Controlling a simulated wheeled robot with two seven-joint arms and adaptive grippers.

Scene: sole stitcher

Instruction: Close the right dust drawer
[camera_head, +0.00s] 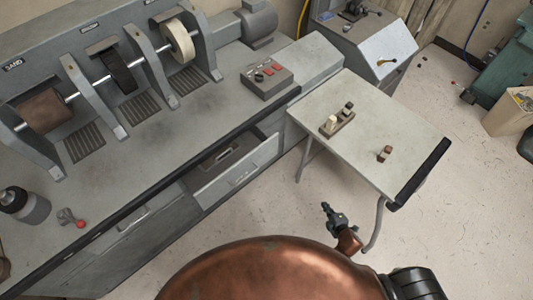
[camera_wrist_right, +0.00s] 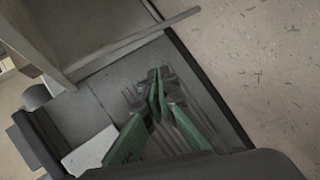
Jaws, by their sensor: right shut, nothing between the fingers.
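The right dust drawer (camera_head: 262,155) is pulled out from the grey bench front in the head view. Its front panel stands out from the bench, and its inside shows behind the panel. My right gripper (camera_head: 327,209) is right of the drawer and apart from it, over the floor near the small table. In the right wrist view its green fingers (camera_wrist_right: 157,84) are together with nothing between them. My left gripper is in neither view.
The left drawer (camera_head: 130,222) looks closed. A small table (camera_head: 350,110) with brushes and blocks stands right of the drawer, its thin legs near my right gripper. A control box (camera_head: 266,77) sits on the bench top. Open floor (camera_head: 285,215) lies before the drawer.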

